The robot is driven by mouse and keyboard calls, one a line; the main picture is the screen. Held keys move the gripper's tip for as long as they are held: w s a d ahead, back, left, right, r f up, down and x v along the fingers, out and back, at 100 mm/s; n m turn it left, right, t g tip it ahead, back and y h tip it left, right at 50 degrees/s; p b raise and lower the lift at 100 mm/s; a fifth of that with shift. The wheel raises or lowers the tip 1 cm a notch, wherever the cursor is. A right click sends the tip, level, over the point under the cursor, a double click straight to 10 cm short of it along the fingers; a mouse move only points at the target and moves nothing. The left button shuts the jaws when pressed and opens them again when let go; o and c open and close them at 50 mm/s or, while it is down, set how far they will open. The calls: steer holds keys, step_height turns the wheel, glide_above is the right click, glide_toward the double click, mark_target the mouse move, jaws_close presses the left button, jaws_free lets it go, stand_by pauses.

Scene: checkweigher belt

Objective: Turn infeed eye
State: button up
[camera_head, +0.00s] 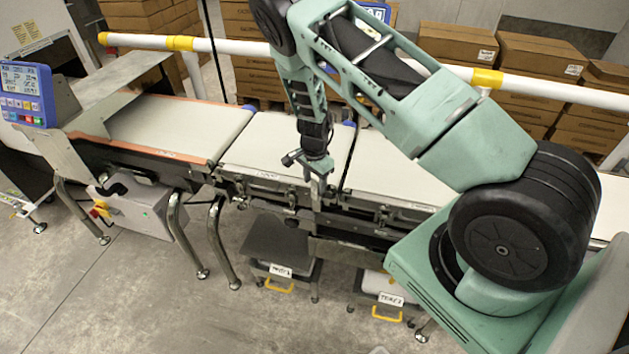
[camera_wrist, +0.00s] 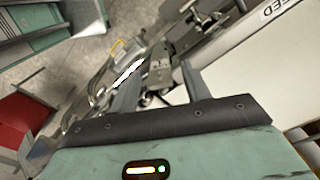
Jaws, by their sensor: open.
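My gripper (camera_head: 318,180) points down at the near edge of the conveyor, by the joint between two belt sections. In the wrist view, its two fingers (camera_wrist: 160,75) stand apart with a gap between them. A small grey metal block on a bracket (camera_wrist: 160,67) shows between and beyond the fingertips; it may be the infeed eye, but I cannot tell for sure. I cannot tell whether the fingers touch it. In the head view, the eye is not clear behind my gripper.
The pale middle belt (camera_head: 275,150) lies beside my gripper, with an "…EED" label (camera_wrist: 283,8) on its edge in the wrist view. A white rail (camera_head: 235,47) runs behind the belts. Bins with yellow handles (camera_head: 279,287) stand underneath. A control screen (camera_head: 25,92) is at left.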

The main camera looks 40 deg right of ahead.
steer(key=shift+f, duration=0.85)
steer(key=shift+c, duration=0.4)
